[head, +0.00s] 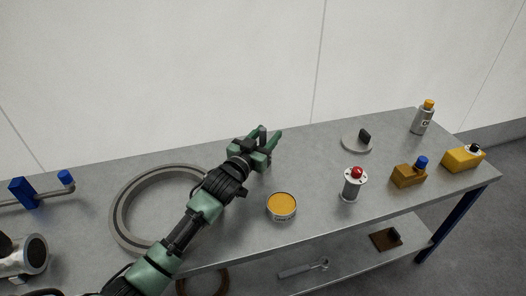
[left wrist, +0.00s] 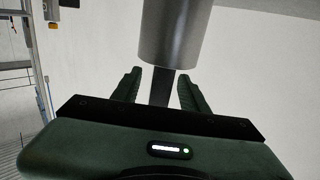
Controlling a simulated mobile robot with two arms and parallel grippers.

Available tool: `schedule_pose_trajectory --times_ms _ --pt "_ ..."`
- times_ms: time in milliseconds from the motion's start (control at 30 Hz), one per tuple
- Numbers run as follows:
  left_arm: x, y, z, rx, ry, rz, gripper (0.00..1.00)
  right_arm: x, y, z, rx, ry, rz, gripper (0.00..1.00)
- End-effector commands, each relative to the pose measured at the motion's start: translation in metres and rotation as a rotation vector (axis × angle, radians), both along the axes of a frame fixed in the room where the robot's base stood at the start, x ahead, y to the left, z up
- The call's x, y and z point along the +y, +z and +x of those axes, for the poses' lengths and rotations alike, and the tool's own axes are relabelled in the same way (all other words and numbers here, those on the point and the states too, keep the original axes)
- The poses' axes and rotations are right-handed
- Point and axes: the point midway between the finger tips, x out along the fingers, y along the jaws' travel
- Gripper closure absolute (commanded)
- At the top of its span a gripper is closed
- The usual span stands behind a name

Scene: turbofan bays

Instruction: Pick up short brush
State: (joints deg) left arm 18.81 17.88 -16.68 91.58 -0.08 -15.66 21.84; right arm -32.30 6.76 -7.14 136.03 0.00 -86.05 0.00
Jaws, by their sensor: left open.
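My left gripper (head: 270,134) is open above the far middle part of the grey workbench (head: 320,180). In the left wrist view, its two green fingers (left wrist: 159,88) stand apart. A dark upright strip shows between them, below a large grey metal cylinder (left wrist: 174,32); neither finger clearly touches the strip. I cannot tell whether these belong to one thing. I cannot make out the short brush for certain in either view. My right gripper is not in view.
A grey ring (head: 120,213) lies left of my arm. Right of it are an open orange-filled tin (head: 282,205), a red-topped cylinder (head: 351,188), a grey disc (head: 351,147), a brown block (head: 404,178), a yellow block (head: 459,160) and a bottle (head: 421,123). A wrench (head: 303,269) lies on the lower shelf.

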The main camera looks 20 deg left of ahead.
Motion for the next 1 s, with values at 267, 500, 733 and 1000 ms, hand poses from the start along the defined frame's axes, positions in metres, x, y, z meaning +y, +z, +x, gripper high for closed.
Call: schedule_pose_trajectory --times_ms 267,500,733,1000 --pt "-0.002 0.000 0.008 0.000 -0.001 0.000 0.56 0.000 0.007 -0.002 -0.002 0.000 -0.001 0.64" --pt "-0.002 0.000 0.007 0.000 -0.001 0.000 1.00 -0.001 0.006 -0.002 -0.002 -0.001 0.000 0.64" --pt "-0.002 0.000 0.007 0.000 -0.001 0.000 1.00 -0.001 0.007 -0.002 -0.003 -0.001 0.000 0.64" --pt "-0.001 0.012 0.008 -0.001 -0.001 0.001 1.00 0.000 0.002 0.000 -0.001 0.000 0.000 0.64"
